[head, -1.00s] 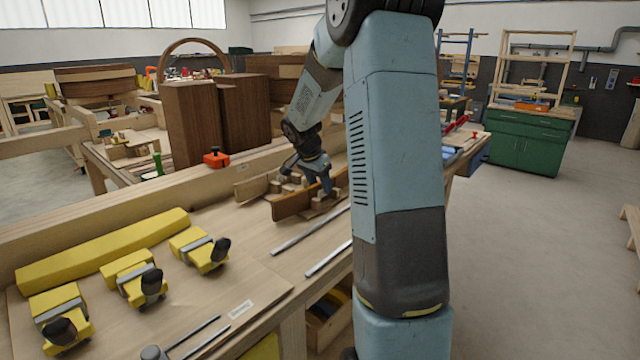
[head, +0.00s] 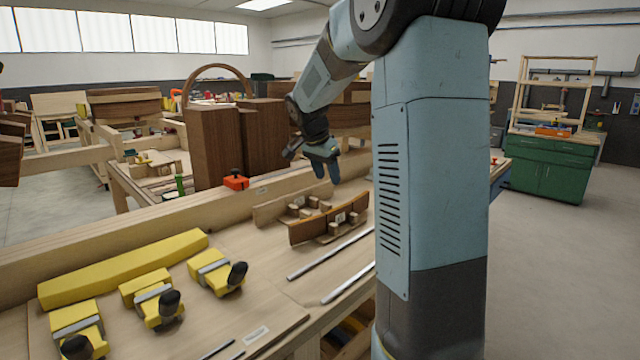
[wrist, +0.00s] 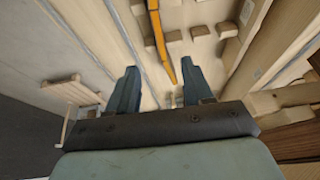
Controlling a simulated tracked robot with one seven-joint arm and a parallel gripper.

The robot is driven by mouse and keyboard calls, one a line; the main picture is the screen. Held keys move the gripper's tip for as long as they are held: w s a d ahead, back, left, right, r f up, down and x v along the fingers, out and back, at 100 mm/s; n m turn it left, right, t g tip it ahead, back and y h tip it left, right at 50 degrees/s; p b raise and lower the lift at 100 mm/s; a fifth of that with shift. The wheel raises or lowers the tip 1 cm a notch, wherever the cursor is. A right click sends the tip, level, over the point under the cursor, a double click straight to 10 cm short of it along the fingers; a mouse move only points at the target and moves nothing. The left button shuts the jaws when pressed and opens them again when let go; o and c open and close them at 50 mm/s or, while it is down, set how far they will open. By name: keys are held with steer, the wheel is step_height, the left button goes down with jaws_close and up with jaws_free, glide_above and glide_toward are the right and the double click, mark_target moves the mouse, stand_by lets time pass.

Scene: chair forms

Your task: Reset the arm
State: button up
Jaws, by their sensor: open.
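My gripper (head: 325,171) is in the air above the workbench (head: 255,235), over the curved wooden form. It is open and empty. In the wrist view its two blue-grey fingers (wrist: 155,93) stand apart with nothing between them. The form has a dark brown curved strip (head: 328,218) standing on edge, with small wooden blocks (head: 308,203) behind and in front of it. In the wrist view the strip shows as a thin orange-brown line (wrist: 160,40) beyond the fingers.
Several yellow clamps (head: 215,272) and a long yellow block (head: 125,270) lie at the bench's left. Metal bars (head: 330,253) lie along the front edge. A red-orange clamp (head: 236,180) sits on the back rail. Tall brown panels (head: 212,148) stand behind.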

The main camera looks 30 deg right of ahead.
steer(key=s+a+r+n+t+y, duration=0.1)
steer(key=s+a+r+n, duration=0.15)
steer(key=s+a, duration=0.4)
steer(key=s+a+r+n+t+y, duration=0.1)
steer(key=s+a+r+n, duration=0.2)
steer(key=s, duration=0.7)
steer(key=s+a+f+n+y, duration=0.1)
steer(key=s+a+f+n, duration=0.1)
steer(key=s+n, duration=0.2)
steer(key=s+a+f+n+t+y, duration=0.1)
steer(key=s+a+n, duration=0.2)
steer(key=s, duration=0.7)
steer(key=shift+s+a+f+n+t, duration=0.3)
steer(key=shift+s+a+f+n, duration=0.1)
steer(key=shift+n, duration=0.15)
steer(key=shift+s+a+f, duration=0.1)
steer(key=shift+s+f, duration=0.1)
steer(key=shift+s, duration=0.1)
steer(key=shift+c, duration=0.3)
